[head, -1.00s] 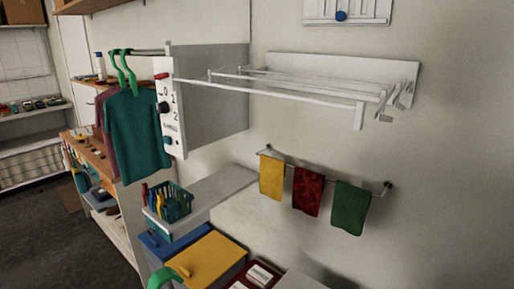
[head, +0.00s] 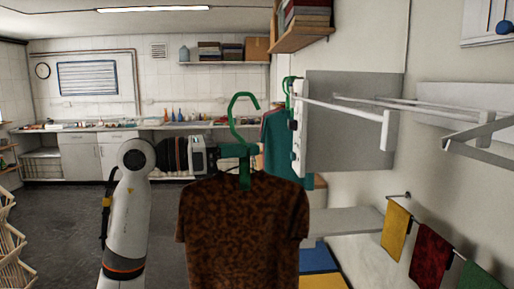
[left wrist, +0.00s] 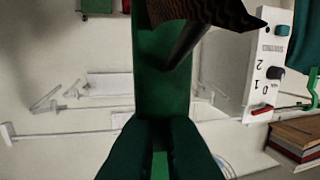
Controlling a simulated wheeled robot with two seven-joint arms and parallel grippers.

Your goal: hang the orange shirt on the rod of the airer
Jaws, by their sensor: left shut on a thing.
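A mottled dark orange-brown shirt (head: 243,232) hangs on a green hanger (head: 237,110) in the middle of the head view, hook up. My left gripper (head: 240,152) is shut on the hanger just below its hook. The left wrist view shows my fingers (left wrist: 160,135) closed on the green hanger (left wrist: 163,75), with a bit of the shirt (left wrist: 225,12) at the top. The white airer rod (head: 345,110) is behind and right of the hanger, apart from it. The airer also shows at left in the left wrist view (left wrist: 75,134). My right gripper is out of view.
Yellow (head: 396,232), red (head: 430,254) and green cloths hang on a wall rail below the airer. A wooden shelf (head: 300,38) is above. Open floor lies at left.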

